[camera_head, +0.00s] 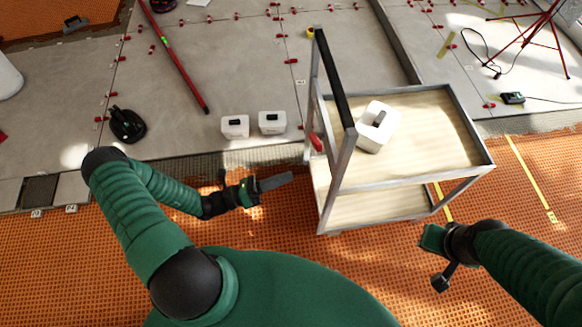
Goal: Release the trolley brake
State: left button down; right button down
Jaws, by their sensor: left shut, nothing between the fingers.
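The trolley (412,183) is a grey metal frame with two pale wooden shelves and a black push bar (335,78) on its left end. A small red part (316,142) sits on the left end of the frame, below the bar; I cannot tell for certain that it is the brake. My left gripper (284,180) is shut and empty. It points right, a short way left of the trolley and apart from it. My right gripper (438,262) is over the orange floor in front of the trolley; its fingers are hard to make out.
A white tub (377,127) stands on the trolley's top shelf. Two white tubs (235,126) (271,122) stand on the grey tiles. A black suction lifter (127,125) and a long red level (180,65) lie further left. A red tripod (525,40) with a cable is at back right.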

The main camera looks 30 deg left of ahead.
pick_arm(q)
jog(key=w+d+r+b, duration=0.1)
jog(key=w+d+r, duration=0.3)
jog(key=w, duration=0.3)
jog(key=shift+w+d+r, duration=0.25)
jog(key=shift+w+r, duration=0.05)
jog(key=shift+r+n+p, duration=0.2)
jog(key=shift+n+p, duration=0.1)
dwell(0.6)
jog(key=w+a+r+n+y+p, duration=0.2)
jog(key=w+a+r+n+p, duration=0.1)
jog(key=n+p, duration=0.6)
jog(key=shift+w+r+y+p, duration=0.3)
jog(key=shift+w+r+p, duration=0.5)
jog(key=shift+p, duration=1.15)
jog(key=shift+s+r, duration=0.15)
jog(key=shift+r, duration=0.1)
